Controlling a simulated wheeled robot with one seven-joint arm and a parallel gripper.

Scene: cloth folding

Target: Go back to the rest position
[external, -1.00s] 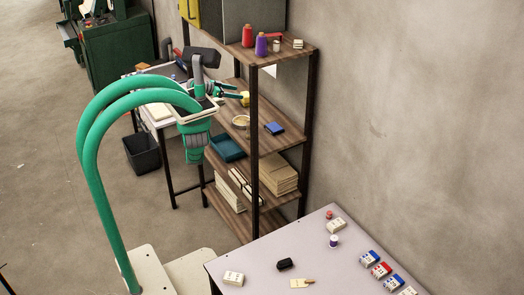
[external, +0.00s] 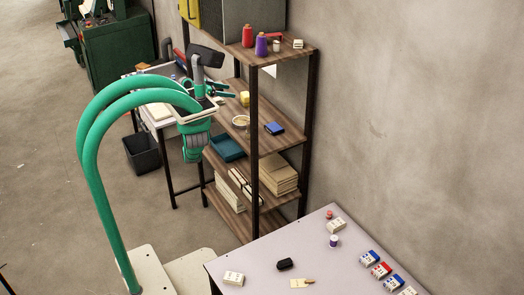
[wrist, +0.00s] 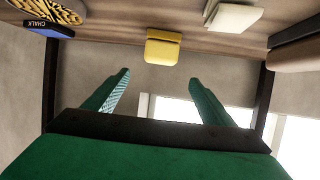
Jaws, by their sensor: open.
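My gripper (wrist: 160,85) shows in the wrist view with its two green fingers spread wide apart and nothing between them. In the external view my gripper (external: 230,92) is beside the shelf unit, left of its front post, with my green arm curving up behind it. A yellow block (wrist: 163,47) lies on a shelf beyond the fingertips in the wrist view. It also shows in the external view (external: 244,98), close to the gripper and apart from it. No cloth shows in the gripper.
The wooden shelf unit (external: 280,145) holds a blue box (external: 274,128), a teal tray (external: 227,148) and folded cloths (external: 278,173). Thread spools (external: 261,44) stand on its top. A grey table (external: 320,262) with small items is at the front right. A black bin (external: 142,153) stands on the floor.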

